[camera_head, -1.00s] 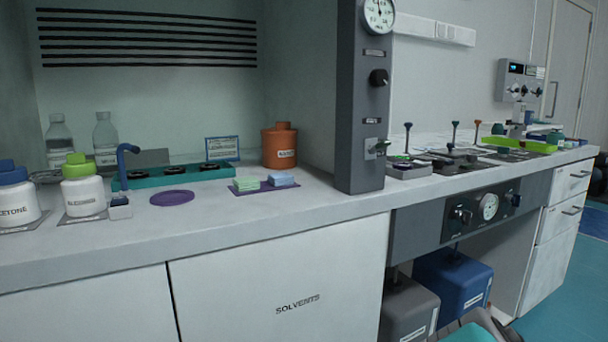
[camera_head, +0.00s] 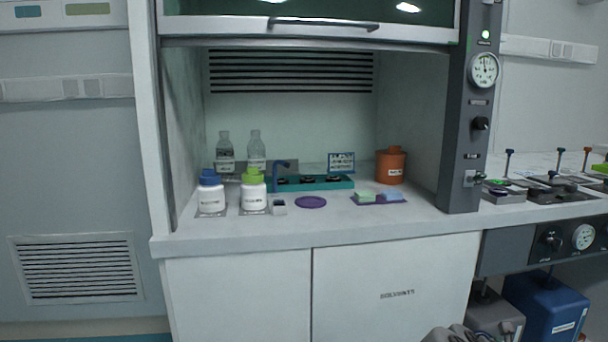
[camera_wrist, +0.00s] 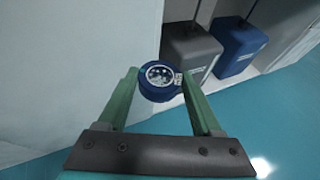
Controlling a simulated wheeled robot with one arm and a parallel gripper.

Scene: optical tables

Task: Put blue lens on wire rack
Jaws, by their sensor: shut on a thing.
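The blue lens (camera_wrist: 158,82) is a round piece with a thick blue rim, a glassy middle and a small pale tag at its right. It shows in the wrist view between the tips of my green-fingered gripper (camera_wrist: 160,74), which is shut on it. Floor and cabinet fronts show beyond it, with no support seen under it. In the head view the lens does not show. I cannot make out a wire rack in either view.
A fume hood bench (camera_head: 340,227) holds white bottles (camera_head: 212,197), a teal holed strip (camera_head: 316,183), a purple disc (camera_head: 311,202) and an orange canister (camera_head: 390,165). Grey (camera_wrist: 190,57) and blue (camera_wrist: 235,47) containers stand under the right-hand bench. Floor near the gripper looks clear.

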